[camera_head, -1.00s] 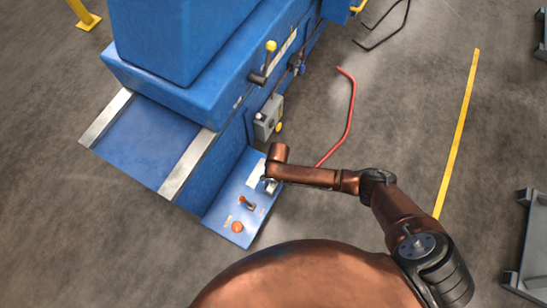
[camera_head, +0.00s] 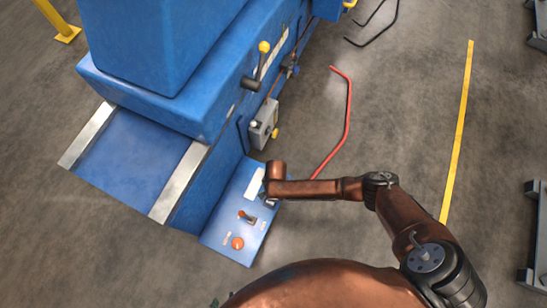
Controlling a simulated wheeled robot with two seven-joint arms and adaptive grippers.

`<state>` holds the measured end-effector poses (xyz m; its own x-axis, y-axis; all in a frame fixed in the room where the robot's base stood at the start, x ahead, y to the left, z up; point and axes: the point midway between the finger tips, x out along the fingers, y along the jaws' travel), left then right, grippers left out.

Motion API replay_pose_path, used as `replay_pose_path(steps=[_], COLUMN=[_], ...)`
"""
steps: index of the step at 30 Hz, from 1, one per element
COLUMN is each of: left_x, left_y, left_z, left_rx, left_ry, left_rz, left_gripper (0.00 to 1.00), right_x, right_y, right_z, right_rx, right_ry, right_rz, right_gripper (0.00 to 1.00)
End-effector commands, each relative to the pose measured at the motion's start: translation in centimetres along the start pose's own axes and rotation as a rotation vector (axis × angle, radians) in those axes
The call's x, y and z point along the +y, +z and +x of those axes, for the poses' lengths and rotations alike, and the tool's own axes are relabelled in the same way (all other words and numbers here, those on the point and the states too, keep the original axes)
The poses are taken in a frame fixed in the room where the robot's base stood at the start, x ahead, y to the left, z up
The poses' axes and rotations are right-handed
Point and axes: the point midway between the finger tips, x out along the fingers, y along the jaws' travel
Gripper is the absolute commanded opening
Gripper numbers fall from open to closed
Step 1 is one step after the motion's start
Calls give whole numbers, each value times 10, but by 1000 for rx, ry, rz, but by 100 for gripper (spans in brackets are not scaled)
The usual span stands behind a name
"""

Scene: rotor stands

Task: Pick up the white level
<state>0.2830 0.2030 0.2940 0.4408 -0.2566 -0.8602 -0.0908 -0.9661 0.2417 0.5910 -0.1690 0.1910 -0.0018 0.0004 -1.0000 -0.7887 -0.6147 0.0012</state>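A blue control panel (camera_head: 222,243) juts out low from the blue machine. A white rectangle (camera_head: 255,183) lies on its upper part; I cannot tell whether it is the white level or a label. A copper-coloured arm of mine comes in from the lower right and ends over the panel's right edge, beside the white rectangle. Its fingers are hidden or too small to read. No finger of my other gripper shows clearly. I see nothing held.
The blue machine (camera_head: 165,45) fills the upper left. The panel carries an orange-red switch (camera_head: 245,216) and a round orange button (camera_head: 237,243).

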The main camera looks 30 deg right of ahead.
Motion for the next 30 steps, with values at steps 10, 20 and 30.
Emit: replay_pose_path(steps=[10,20,30], left_x=[2,1,1], left_y=[-2,-2,-2], left_z=[4,4,4], left_rx=[19,18,18], left_ry=[5,5,4], left_rz=[-3,-3,-2], left_gripper=[40,40,40], right_x=[0,0,0], right_y=[-1,0,0], right_z=[2,2,2], right_rx=[1,1,1], right_ry=[-1,-1,-1], right_rz=[0,0,0], right_gripper=[44,21,0])
